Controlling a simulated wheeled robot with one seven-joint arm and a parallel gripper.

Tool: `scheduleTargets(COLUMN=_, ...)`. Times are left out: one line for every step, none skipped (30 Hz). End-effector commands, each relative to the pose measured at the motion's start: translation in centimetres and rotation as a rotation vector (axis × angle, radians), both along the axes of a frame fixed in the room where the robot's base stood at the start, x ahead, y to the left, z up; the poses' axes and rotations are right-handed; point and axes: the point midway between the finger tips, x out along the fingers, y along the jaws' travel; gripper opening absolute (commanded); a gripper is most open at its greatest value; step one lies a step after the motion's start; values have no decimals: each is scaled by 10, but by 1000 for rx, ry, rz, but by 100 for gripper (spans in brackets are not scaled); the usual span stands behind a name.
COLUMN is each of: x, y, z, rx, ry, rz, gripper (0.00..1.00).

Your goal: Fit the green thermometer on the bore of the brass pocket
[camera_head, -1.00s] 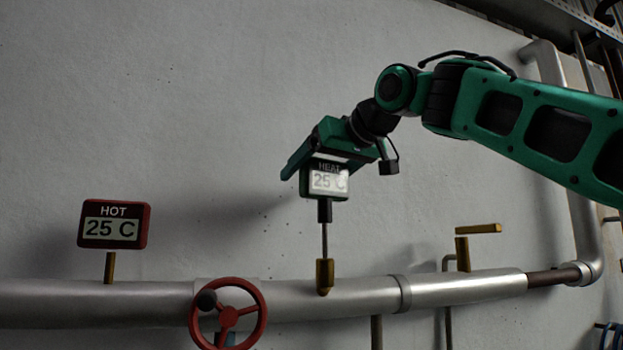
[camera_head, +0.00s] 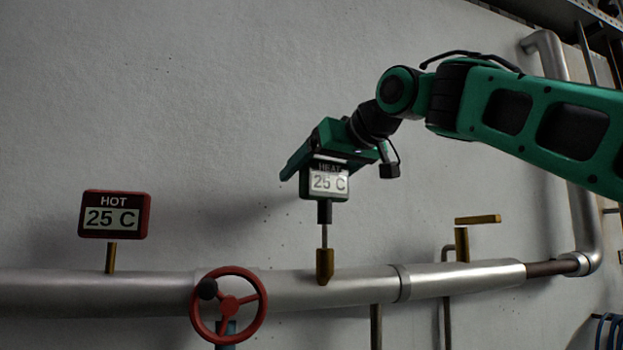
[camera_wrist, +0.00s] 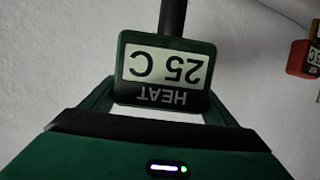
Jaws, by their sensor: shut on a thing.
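The green thermometer (camera_head: 325,182) reads HEAT 25 C, and my gripper (camera_head: 322,168) is shut on its head from above. In the wrist view the thermometer (camera_wrist: 165,72) appears upside down between the two fingers (camera_wrist: 160,110). Its dark collar and thin stem point down, about upright. The brass pocket (camera_head: 324,266) stands on the silver pipe directly below. The stem's lower end meets the pocket's mouth, and its tip is hidden. I cannot tell how deep it sits in the bore.
A red HOT 25 C thermometer (camera_head: 114,214) stands on the pipe (camera_head: 350,287) at left. A red handwheel (camera_head: 229,307) is in front of the pipe, left of the pocket. A brass lever valve (camera_head: 463,243) is to the right. The wall (camera_head: 200,100) is close behind.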

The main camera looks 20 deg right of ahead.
Motion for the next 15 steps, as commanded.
scheduleTargets(x=0, y=0, z=-1, rx=0, ry=0, rz=0, gripper=55)
scheduleTargets(x=0, y=0, z=-2, rx=0, ry=0, rz=0, gripper=55)
scheduleTargets(x=0, y=0, z=-3, rx=0, ry=0, rz=0, gripper=55)
scheduleTargets(x=0, y=0, z=-3, rx=0, ry=0, rz=0, gripper=55)
scheduleTargets(x=0, y=0, z=-4, rx=0, ry=0, rz=0, gripper=55)
scheduleTargets(x=0, y=0, z=-4, rx=0, ry=0, rz=0, gripper=55)
scheduleTargets(x=0, y=0, z=-5, rx=0, ry=0, rz=-1, gripper=55)
scheduleTargets(x=0, y=0, z=-6, rx=0, ry=0, rz=-1, gripper=55)
scheduleTargets(x=0, y=0, z=-7, rx=0, ry=0, rz=-1, gripper=55)
scheduleTargets(x=0, y=0, z=-8, rx=0, ry=0, rz=-1, gripper=55)
scheduleTargets(x=0, y=0, z=-8, rx=0, ry=0, rz=-1, gripper=55)
scheduleTargets(x=0, y=0, z=-9, rx=0, ry=0, rz=0, gripper=55)
scheduleTargets(x=0, y=0, z=-9, rx=-1, ry=-1, rz=0, gripper=55)
scheduleTargets(x=0, y=0, z=-10, rx=-1, ry=-1, rz=0, gripper=55)
scheduleTargets(x=0, y=0, z=-11, rx=-1, ry=-1, rz=0, gripper=55)
